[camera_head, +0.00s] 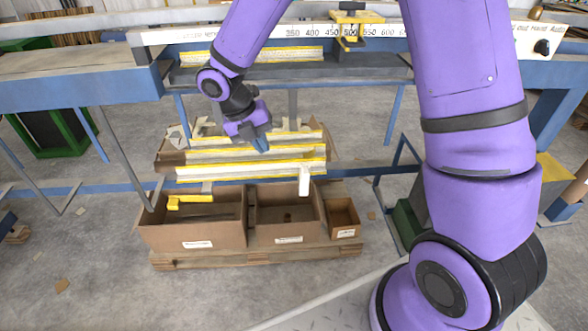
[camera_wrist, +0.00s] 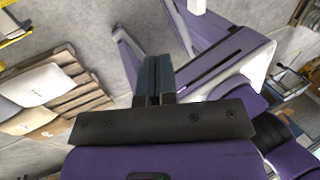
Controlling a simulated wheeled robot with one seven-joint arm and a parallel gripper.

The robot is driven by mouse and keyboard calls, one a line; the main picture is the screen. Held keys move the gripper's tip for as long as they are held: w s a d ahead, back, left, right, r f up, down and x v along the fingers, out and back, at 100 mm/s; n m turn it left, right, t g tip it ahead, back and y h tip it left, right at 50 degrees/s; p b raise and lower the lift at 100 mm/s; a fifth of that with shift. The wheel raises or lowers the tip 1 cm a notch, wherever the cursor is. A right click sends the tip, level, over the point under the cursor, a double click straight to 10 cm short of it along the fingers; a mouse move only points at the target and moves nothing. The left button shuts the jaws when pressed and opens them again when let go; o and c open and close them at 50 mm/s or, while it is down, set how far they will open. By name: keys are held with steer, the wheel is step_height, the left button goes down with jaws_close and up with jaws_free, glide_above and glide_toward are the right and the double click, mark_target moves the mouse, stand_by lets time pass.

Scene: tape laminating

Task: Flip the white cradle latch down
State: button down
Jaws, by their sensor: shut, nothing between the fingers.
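The white cradle latch (camera_head: 305,180) hangs upright at the right end of the front white and yellow rail (camera_head: 235,172) in the head view. I cannot tell its exact pose. My gripper (camera_head: 262,146) is shut and empty. It is above and behind that rail, left of the white latch and apart from it, with its fingers pointing down and to the right. The shut dark fingers also show in the wrist view (camera_wrist: 153,78). I cannot make out the latch in the wrist view.
A yellow latch (camera_head: 190,202) sticks out at the rail's left end. Open cardboard boxes (camera_head: 192,236) stand on a pallet below the rails. A blue-framed bench with a ruler scale (camera_head: 375,31) spans behind.

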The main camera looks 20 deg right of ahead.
steer(key=s+d+f, duration=0.2)
steer(key=d+f, duration=0.5)
steer(key=f, duration=0.2)
steer(key=shift+s+d, duration=0.2)
stand_by(0.4)
steer(key=shift+d, duration=0.15)
